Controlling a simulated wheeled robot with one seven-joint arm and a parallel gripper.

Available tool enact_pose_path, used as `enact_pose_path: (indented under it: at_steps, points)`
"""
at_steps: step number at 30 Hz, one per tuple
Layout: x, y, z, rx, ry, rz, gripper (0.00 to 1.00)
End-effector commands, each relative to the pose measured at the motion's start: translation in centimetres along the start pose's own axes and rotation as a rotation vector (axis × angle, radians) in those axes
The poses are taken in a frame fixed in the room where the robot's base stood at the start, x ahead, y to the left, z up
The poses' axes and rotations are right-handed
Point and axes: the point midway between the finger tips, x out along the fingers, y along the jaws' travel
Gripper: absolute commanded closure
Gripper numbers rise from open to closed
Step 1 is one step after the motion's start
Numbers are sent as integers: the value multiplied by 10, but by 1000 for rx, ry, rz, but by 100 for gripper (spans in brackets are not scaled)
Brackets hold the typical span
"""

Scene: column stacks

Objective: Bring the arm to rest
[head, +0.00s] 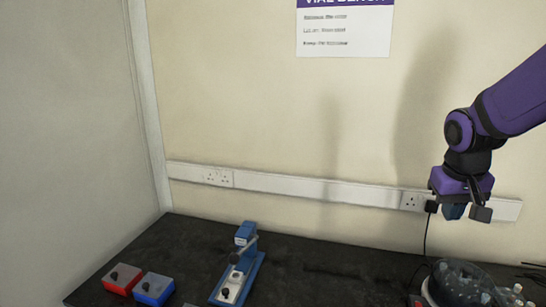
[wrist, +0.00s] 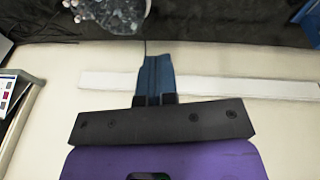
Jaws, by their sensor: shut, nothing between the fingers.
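My gripper (head: 455,212) hangs from my purple arm at the right of the head view, pointing down. It is up in front of the wall, above the dark bench (head: 320,268), and touches nothing that I can see. In the wrist view its blue fingers (wrist: 155,65) are pressed together with nothing between them. A round clear container (head: 462,287) full of small clear pieces stands on the bench below the gripper. It also shows at the top of the wrist view (wrist: 110,14).
A blue stand-like device (head: 240,265), a red box (head: 122,279) and a blue box (head: 154,290) are on the bench at left. A socket (head: 415,200) with a plug and hanging cable is on the wall rail behind my gripper. The bench between device and container looks clear.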

Motion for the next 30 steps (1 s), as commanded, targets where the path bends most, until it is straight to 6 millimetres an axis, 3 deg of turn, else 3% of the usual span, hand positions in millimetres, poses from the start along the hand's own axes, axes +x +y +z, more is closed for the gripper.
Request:
enact_pose_path:
  at_steps: [6,15,22,30]
  points:
    - [-52,-8,39,-23,83,-24,100]
    - [-102,-15,100,-59,188,-88,100]
    - [-122,-18,140,-88,250,-144,100]
    - [-127,-19,155,-100,270,-167,100]
